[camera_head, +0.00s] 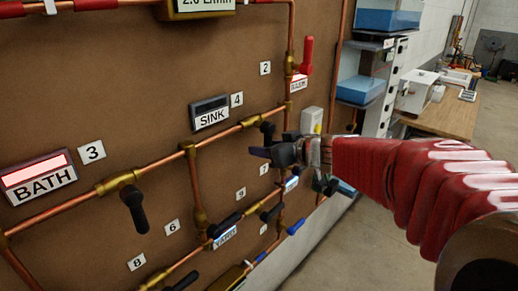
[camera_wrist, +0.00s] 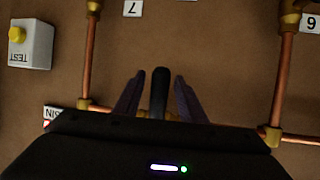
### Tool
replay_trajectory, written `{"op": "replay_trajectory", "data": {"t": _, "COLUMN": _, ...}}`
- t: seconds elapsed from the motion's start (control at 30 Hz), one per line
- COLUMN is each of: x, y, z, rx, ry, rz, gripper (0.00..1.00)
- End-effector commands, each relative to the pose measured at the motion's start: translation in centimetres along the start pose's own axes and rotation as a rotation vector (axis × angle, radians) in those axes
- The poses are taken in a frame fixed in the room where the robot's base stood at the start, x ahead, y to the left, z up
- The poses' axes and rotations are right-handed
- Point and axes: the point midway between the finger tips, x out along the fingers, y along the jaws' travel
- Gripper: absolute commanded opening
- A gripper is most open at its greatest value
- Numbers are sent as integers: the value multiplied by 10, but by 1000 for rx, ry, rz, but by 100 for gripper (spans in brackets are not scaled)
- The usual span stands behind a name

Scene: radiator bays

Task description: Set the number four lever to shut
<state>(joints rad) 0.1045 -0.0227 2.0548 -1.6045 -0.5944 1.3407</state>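The number 4 label (camera_head: 237,99) is on the brown board beside the SINK display (camera_head: 210,113). Below them, a brass valve (camera_head: 253,121) sits on a sloping copper pipe. Its black lever (camera_head: 268,130) points down across the pipe, its lower end partly hidden by my gripper (camera_head: 264,152). In the wrist view, which is upside down, the black lever (camera_wrist: 159,92) stands between the two fingers of my gripper (camera_wrist: 157,96). The fingers are open, with a gap on each side of the lever.
A red lever (camera_head: 306,57) is at upper right by label 2. The BATH display (camera_head: 38,178) and a black lever (camera_head: 133,208) by label 3 are at left. Several more levers lie below my gripper. A TEST box (camera_wrist: 31,44) shows in the wrist view.

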Motion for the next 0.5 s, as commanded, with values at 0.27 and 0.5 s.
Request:
{"op": "replay_trajectory", "data": {"t": 0.27, "x": -42, "y": 1, "z": 0, "rx": 1, "ry": 2, "rz": 3, "gripper": 37}}
{"op": "replay_trajectory", "data": {"t": 0.5, "x": -78, "y": 1, "z": 0, "rx": 0, "ry": 1, "rz": 2, "gripper": 37}}
